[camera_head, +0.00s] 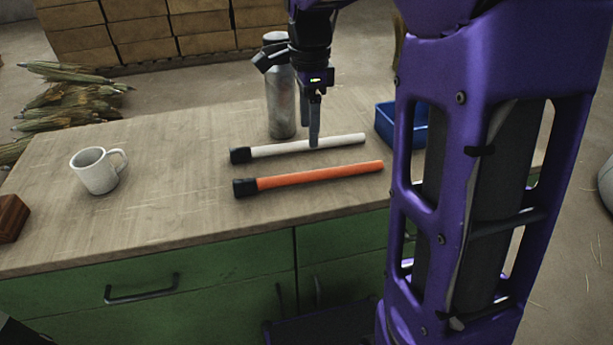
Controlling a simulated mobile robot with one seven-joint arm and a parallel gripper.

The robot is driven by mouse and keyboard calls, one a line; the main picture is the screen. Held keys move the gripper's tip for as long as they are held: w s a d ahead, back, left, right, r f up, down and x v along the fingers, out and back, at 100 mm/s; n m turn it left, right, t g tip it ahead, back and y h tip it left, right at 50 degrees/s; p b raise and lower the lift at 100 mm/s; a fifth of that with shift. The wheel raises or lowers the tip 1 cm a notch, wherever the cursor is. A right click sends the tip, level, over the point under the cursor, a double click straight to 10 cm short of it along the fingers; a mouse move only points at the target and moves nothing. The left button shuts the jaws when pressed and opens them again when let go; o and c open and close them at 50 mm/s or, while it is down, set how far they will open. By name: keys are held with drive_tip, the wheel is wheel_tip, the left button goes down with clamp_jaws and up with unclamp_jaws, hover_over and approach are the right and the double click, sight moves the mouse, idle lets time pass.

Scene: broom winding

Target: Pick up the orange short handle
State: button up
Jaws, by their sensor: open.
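The orange short handle (318,177) lies on the wooden worktop (165,205) near its front edge. It has a black end cap on its left and slants slightly up to the right. A white handle (300,146) with a black cap lies behind it, roughly parallel. My gripper (314,142) points down over the white handle, behind the orange one. It hides a small part of the white handle. It is open with nothing held, and its fingers show nearly edge-on. I cannot tell its exact height above the handles.
A grey metal bottle (280,95) stands just behind the white handle. A white mug (96,171) and a brown wooden block (12,217) are at the left. A blue bin (388,124) is at the right, partly behind my purple arm column. The worktop between mug and handles is clear.

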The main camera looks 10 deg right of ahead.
hover_over(310, 171)
drive_tip(key=f, duration=0.4)
drive_tip(key=f+b, duration=0.1)
drive_tip(key=f, duration=0.1)
drive_tip(key=shift+w+f, duration=0.25)
drive_tip(key=shift+w, duration=0.05)
drive_tip(key=f, duration=0.2)
drive_tip(key=f+b, duration=0.1)
drive_tip(key=f, duration=0.1)
drive_tip(key=shift+s+f, duration=0.1)
drive_tip(key=shift+s, duration=0.3)
drive_tip(key=shift+f, duration=0.5)
clamp_jaws()
